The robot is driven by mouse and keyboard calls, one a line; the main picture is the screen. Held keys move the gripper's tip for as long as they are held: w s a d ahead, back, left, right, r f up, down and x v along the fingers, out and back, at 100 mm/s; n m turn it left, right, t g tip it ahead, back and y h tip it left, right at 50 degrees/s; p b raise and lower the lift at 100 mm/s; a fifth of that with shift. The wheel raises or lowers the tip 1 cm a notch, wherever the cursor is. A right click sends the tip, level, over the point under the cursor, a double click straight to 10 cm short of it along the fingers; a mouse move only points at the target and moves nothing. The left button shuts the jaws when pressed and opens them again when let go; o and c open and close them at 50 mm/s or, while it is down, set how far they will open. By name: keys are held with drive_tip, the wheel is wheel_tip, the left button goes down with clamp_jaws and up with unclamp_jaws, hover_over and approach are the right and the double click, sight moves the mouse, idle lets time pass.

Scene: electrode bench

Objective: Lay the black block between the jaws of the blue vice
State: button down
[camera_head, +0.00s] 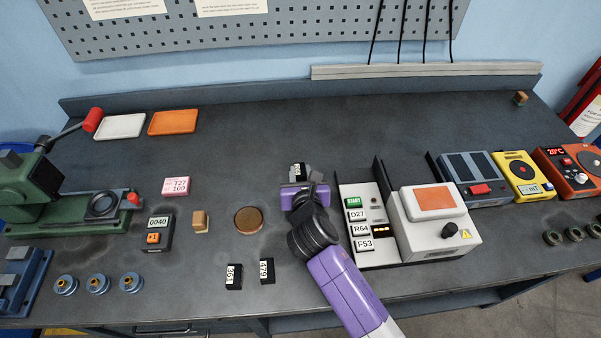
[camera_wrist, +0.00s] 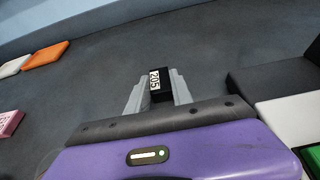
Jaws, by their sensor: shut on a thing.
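A black block with a white number label (camera_wrist: 163,75) sits between the two grey fingers of my gripper (camera_wrist: 156,91) in the wrist view. The fingers are shut on it. In the head view my gripper (camera_head: 301,177) is at mid bench, left of the white instrument, and the block's dark end (camera_head: 296,168) shows just beyond the purple wrist. I cannot tell whether the block touches the bench. The blue vice (camera_head: 20,278) is at the lower left edge of the head view, partly cut off by the frame. Two other labelled black blocks (camera_head: 234,277) (camera_head: 267,272) stand near the front edge.
A green press (camera_head: 55,200) stands behind the vice, with several blue round parts (camera_head: 98,284) beside it. A small meter (camera_head: 157,234), a wooden block (camera_head: 200,221) and a brown disc (camera_head: 248,220) lie between. A white instrument (camera_head: 372,255) stands close at right.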

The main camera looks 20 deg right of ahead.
drive_tip(key=shift+r, duration=0.1)
drive_tip(key=c, duration=1.1)
unclamp_jaws()
